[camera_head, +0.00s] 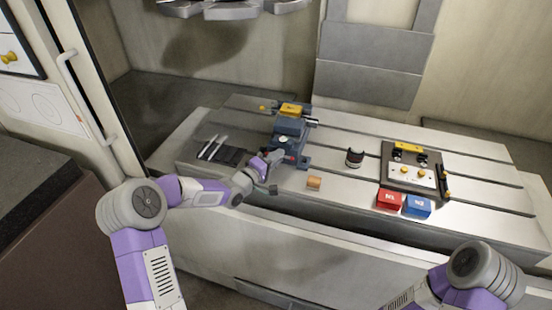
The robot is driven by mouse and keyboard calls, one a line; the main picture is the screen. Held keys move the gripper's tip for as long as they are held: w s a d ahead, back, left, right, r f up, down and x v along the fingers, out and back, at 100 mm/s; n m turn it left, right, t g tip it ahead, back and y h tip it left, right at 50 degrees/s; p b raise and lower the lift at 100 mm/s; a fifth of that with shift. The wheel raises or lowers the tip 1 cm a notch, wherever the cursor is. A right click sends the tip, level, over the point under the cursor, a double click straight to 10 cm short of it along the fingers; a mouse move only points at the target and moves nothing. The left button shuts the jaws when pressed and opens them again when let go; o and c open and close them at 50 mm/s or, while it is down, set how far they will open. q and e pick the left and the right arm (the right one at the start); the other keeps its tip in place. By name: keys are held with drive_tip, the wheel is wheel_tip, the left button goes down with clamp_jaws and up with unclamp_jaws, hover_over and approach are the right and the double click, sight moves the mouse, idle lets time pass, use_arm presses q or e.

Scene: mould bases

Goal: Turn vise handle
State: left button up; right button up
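The blue vise (289,129) stands on the slotted metal table, left of its middle. A yellow piece (291,109) sits at its top. My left gripper (274,172) is at the near end of the vise, close to its front face. The vise handle cannot be made out clearly there; the gripper may cover it. The fingers are too small to tell whether they are open or shut, or whether they touch the vise. My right arm shows only at the lower right edge, and its gripper is out of view.
On the slotted table (470,160), a dark fixture plate (398,183) with yellow knobs stands at right. A red block (389,200) and a blue block (418,206) lie before it. A dark cylinder (355,157), an orange piece (314,183) and dark tools (230,155) flank the vise.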

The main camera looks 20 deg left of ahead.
use_arm(q)
drive_tip(key=shift+r+m, duration=0.15)
drive_tip(key=shift+m, duration=0.45)
clamp_jaws()
drive_tip(key=shift+m+g+y, duration=0.3)
drive_tip(key=shift+m+g, duration=0.1)
drive_tip(key=shift+m, duration=0.3)
drive_tip(key=o, duration=0.8)
unclamp_jaws()
drive_tip(key=shift+c, duration=0.2)
drive_tip(key=p+v, duration=0.1)
drive_tip(key=v, duration=0.6)
drive_tip(key=shift+s, duration=0.3)
